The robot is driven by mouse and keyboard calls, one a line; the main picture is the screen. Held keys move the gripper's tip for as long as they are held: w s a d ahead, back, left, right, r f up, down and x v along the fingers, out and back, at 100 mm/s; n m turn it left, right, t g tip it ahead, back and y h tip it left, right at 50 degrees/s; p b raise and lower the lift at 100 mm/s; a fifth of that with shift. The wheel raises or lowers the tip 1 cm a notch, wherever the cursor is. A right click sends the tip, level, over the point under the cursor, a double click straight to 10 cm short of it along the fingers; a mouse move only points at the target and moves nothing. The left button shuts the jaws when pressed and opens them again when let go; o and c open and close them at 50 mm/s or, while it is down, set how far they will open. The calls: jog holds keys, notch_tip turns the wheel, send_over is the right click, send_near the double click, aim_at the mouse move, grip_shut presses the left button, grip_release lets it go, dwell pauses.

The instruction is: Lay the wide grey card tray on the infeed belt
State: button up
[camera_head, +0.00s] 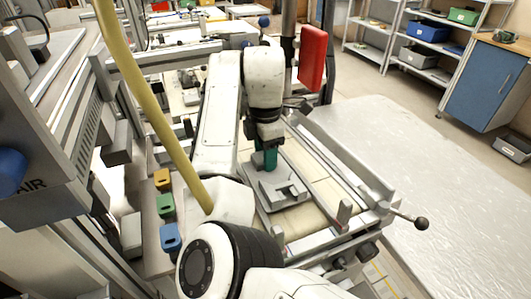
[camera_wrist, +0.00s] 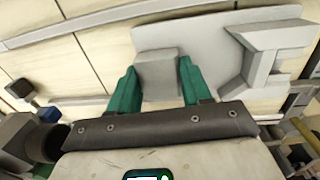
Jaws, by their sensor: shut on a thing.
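The wide grey card tray (camera_head: 270,184) is a flat plate with raised grey parts, seen over the cream infeed belt (camera_head: 302,219). My gripper (camera_head: 264,163), with green fingers, points down at the tray's far end. In the wrist view my gripper (camera_wrist: 158,68) is shut on a grey block that stands up from the tray (camera_wrist: 205,42); one finger is on each side of it. The plate looks flat and close to the belt (camera_wrist: 95,45). I cannot tell whether it touches the belt. The fingers partly hide the tray's near edge in the wrist view.
Metal rails (camera_head: 345,155) flank the belt, with a black-knobbed lever (camera_head: 421,223) at the right. Yellow, green and blue blocks (camera_head: 166,205) stand at the left. A red box (camera_head: 312,58) hangs behind my gripper. The floor at the right, with a wrapped pale sheet, looks open.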

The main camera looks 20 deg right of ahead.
jog(key=o, duration=1.1)
jog(key=shift+f, duration=0.1)
jog(key=shift+o, duration=0.2)
notch_tip(320, 180, up, 12)
jog(key=p, duration=0.1)
jog(key=shift+p, duration=0.4)
